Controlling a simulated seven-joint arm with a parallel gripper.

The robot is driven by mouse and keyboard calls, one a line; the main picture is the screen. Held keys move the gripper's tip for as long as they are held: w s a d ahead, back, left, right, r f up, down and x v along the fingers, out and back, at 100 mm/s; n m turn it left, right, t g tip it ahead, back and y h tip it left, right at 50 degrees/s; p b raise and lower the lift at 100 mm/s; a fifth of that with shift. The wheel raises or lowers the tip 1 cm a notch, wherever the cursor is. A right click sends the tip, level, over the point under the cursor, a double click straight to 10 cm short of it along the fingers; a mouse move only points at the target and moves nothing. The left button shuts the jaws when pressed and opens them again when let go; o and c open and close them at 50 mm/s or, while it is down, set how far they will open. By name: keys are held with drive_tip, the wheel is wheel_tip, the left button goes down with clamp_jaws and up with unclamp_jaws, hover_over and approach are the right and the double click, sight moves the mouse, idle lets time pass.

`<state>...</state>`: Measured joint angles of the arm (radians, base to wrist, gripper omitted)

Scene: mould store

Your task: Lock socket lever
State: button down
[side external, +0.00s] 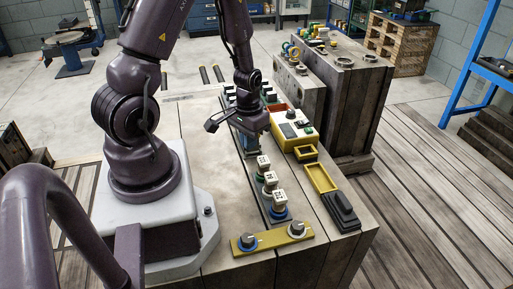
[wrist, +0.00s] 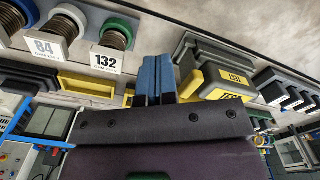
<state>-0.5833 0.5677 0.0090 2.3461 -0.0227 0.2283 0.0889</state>
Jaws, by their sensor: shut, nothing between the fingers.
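My gripper (side external: 246,145) points down over the long bench in the side external view. In the wrist view its blue fingers (wrist: 158,82) are together with nothing between them. A grey unit with yellow labelled blocks (wrist: 205,72) is just right of the fingers in the wrist view; I cannot tell whether they touch it. No part can be surely picked out as the socket lever. My arm and gripper hide part of the bench around the fingers in the side external view.
White numbered blocks (side external: 270,180) stand on a dark rail in front of my gripper. A yellow control box (side external: 292,132), a yellow tray (side external: 320,178) and a black box (side external: 342,211) lie to the right. A yellow knob bar (side external: 273,238) is at the front. Bare bench top lies left of the rail.

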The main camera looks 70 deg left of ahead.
wheel_tip(320, 180, up, 6)
drive_tip(key=shift+r, duration=0.25)
idle(0.5)
drive_tip(key=s+d+r+m+t, duration=0.1)
drive_tip(key=d+r+m+t, duration=0.1)
drive_tip(key=d+r, duration=0.5)
drive_tip(key=s+d+r+m+t, duration=0.2)
drive_tip(key=d+r, duration=0.6)
drive_tip(key=r, duration=0.6)
drive_tip(key=shift+s+d+r+m+t, duration=0.25)
drive_tip(key=shift+m+t, duration=0.55)
drive_tip(key=shift+m, duration=0.2)
